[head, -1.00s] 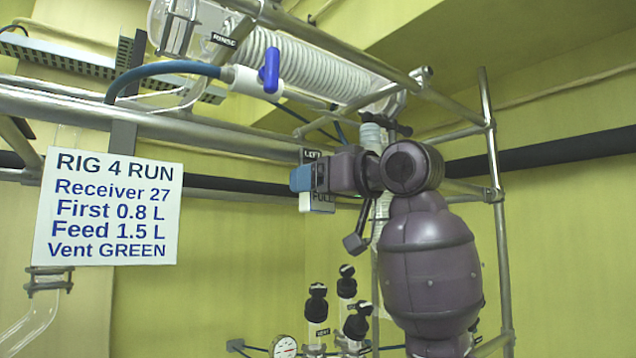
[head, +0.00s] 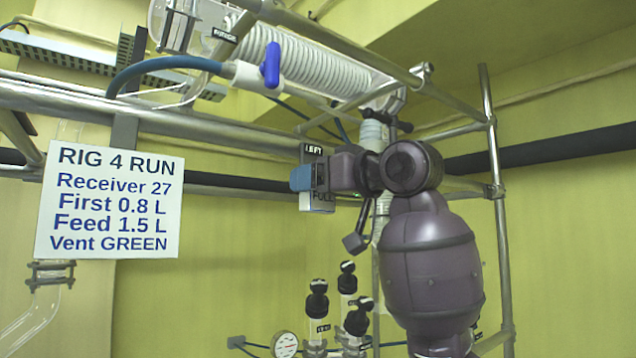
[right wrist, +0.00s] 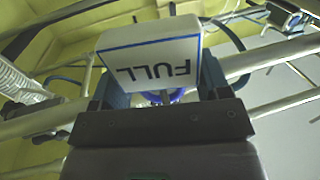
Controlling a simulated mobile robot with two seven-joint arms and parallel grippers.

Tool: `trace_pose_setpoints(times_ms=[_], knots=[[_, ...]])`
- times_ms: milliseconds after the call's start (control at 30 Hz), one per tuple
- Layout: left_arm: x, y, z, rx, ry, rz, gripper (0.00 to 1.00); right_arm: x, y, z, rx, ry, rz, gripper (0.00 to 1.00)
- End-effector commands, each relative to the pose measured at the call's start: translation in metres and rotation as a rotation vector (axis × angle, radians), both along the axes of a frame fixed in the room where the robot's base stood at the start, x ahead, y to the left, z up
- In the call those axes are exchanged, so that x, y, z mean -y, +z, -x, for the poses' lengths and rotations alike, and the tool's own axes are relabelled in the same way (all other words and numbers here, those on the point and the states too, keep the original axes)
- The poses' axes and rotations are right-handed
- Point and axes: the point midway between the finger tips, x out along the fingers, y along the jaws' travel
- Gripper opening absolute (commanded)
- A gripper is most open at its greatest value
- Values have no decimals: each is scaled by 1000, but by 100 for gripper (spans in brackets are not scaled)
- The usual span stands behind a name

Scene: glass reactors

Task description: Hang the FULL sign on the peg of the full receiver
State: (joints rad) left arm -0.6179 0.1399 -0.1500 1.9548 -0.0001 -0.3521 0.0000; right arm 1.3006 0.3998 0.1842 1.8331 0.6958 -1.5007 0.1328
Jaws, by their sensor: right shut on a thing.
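The FULL sign (right wrist: 152,62) is a white plate with a blue border and dark lettering, upside down in the right wrist view. My right gripper (right wrist: 155,95) is shut on it. A dark plate marked LEFT (head: 313,149) is just above and behind the gripper. I cannot make out a peg; the gripper may hide it. My left gripper is not in view.
A white RIG 4 RUN notice (head: 110,201) hangs at left. Metal rails (head: 180,125), a blue-handled valve (head: 271,66) and a glass coil (head: 310,66) are close above. Black-capped fittings (head: 317,300) and a gauge (head: 285,344) stand below.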

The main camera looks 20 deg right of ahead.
Motion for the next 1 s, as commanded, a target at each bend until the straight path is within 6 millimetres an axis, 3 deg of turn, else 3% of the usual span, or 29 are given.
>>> trace_pose_setpoints(times_ms=[133, 167, 367, 533, 633, 1000], knots=[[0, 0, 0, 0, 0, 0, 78, 0, 0, 0, 0, 0, 0, 46], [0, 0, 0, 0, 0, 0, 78, 0, 0, 0, 0, 0, 0, 71], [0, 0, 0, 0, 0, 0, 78, 0, 0, 0, 0, 0, 0, 99], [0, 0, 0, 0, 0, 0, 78, 0, 0, 0, 0, 0, 0, 99], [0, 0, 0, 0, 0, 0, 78, 0, 0, 0, 0, 0, 0, 89], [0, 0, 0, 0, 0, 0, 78, 0, 0, 0, 0, 0, 0, 89]])
